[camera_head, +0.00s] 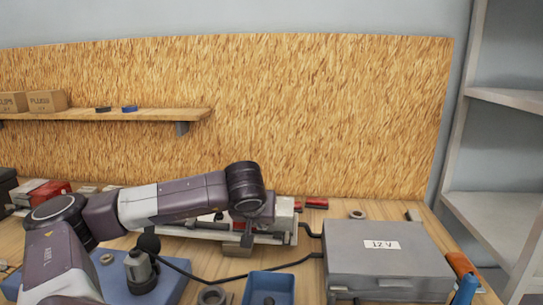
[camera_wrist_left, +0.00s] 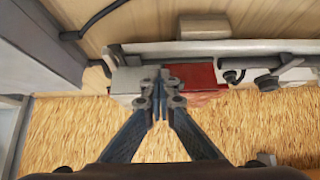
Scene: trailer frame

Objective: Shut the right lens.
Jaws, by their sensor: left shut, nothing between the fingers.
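A light bar (camera_head: 215,232) lies across the bench, with a pale and red lamp unit (camera_head: 286,215) at its right end. In the left wrist view the bar (camera_wrist_left: 250,47) runs across the top, with a red lens (camera_wrist_left: 207,78) and a pale housing (camera_wrist_left: 124,82) below it. My left gripper (camera_wrist_left: 161,78) is shut and empty, its fingertips over the lamp unit between the red and pale parts. I cannot tell whether it touches them. The fingers hide part of the lamp, and I cannot tell how far the lens is open. My right gripper is not in view.
A grey 12 V box (camera_head: 385,255) stands right of the bar, with a black cable (camera_head: 215,277) running to it. A blue bin (camera_head: 268,289) and a metal ring (camera_head: 213,296) are in front. A shelf (camera_head: 150,114) hangs on the back board.

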